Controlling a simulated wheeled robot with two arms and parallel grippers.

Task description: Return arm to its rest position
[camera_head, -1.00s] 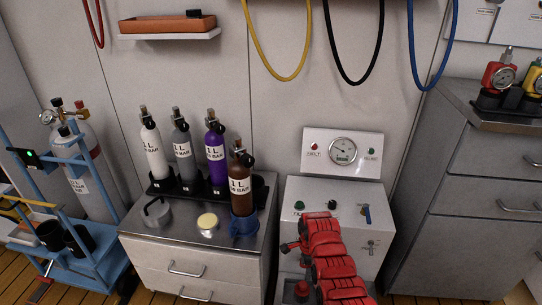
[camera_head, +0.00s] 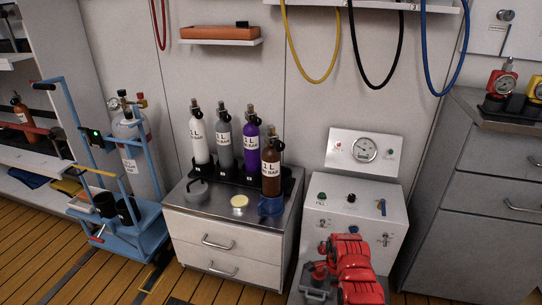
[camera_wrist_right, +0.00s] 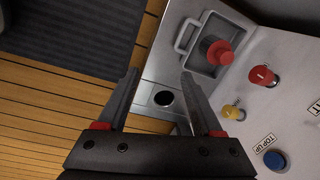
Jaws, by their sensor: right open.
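My right arm (camera_head: 355,270) shows in the head view as red links at the bottom, in front of the lower part of the grey fill panel (camera_head: 395,205). I cannot make out its fingertips there. In the wrist view my right gripper (camera_wrist_right: 160,85) is open, with its two dark fingers spread and nothing between them. The fingers are above the panel's edge and the wooden floor. My left gripper is in neither view.
A blue trolley (camera_head: 130,243) is at left. The wrist view shows a red knob (camera_wrist_right: 219,52) and coloured buttons. Wooden floor (camera_head: 60,240) is open at front left.

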